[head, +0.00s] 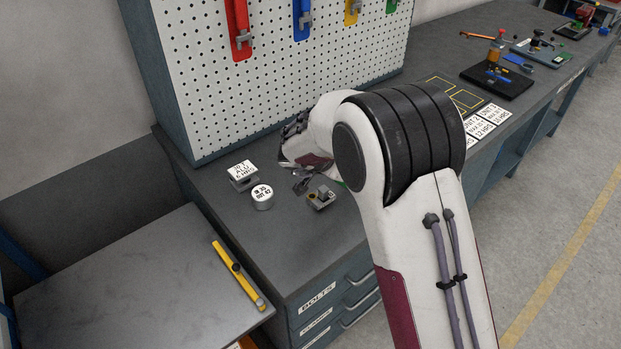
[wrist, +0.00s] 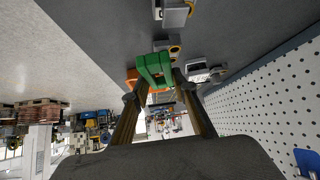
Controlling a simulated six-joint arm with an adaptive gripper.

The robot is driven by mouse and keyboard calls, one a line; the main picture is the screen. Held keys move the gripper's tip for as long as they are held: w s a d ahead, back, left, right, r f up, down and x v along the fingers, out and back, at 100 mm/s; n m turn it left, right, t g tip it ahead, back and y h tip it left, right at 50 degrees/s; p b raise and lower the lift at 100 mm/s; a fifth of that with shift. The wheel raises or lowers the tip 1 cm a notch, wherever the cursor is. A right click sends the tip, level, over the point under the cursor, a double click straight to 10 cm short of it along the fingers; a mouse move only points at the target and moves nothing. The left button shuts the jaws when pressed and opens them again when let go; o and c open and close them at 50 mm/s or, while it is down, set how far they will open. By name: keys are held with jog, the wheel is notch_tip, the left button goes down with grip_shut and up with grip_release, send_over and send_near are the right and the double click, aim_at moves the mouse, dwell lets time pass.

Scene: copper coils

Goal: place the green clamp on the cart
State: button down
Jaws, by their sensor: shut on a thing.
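The green clamp (wrist: 155,70) is between the two fingers of my gripper (wrist: 157,92) in the wrist view, and the gripper is shut on it. An orange part (wrist: 131,78) shows beside it. In the head view my arm hides nearly all of the clamp; only a small green patch (head: 341,183) shows at the arm's edge, above the workbench. The cart (head: 120,290) has a flat grey top and stands at the lower left, beside the bench.
On the workbench (head: 235,215), left of my arm, are a labelled block (head: 242,176), a round labelled piece (head: 262,197) and a small grey fixture (head: 321,198). The pegboard (head: 290,85) stands behind with coloured clamps. The cart's middle and left are bare.

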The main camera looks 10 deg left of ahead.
notch_tip(320, 180, up, 5)
jog(key=s+a+n+t+y, duration=0.1)
jog(key=a+n+y, duration=0.1)
jog(key=a, duration=0.6)
jog(key=s+a+n+y, duration=0.1)
jog(key=s+a+n, duration=0.1)
jog(key=a, duration=0.6)
jog(key=n+g+y, duration=0.2)
jog(key=n+y, duration=0.6)
jog(key=n, duration=0.4)
send_over(128, 292)
notch_tip(128, 292, down, 12)
jog(key=shift+r, duration=0.15)
jog(key=shift+f, duration=3.1)
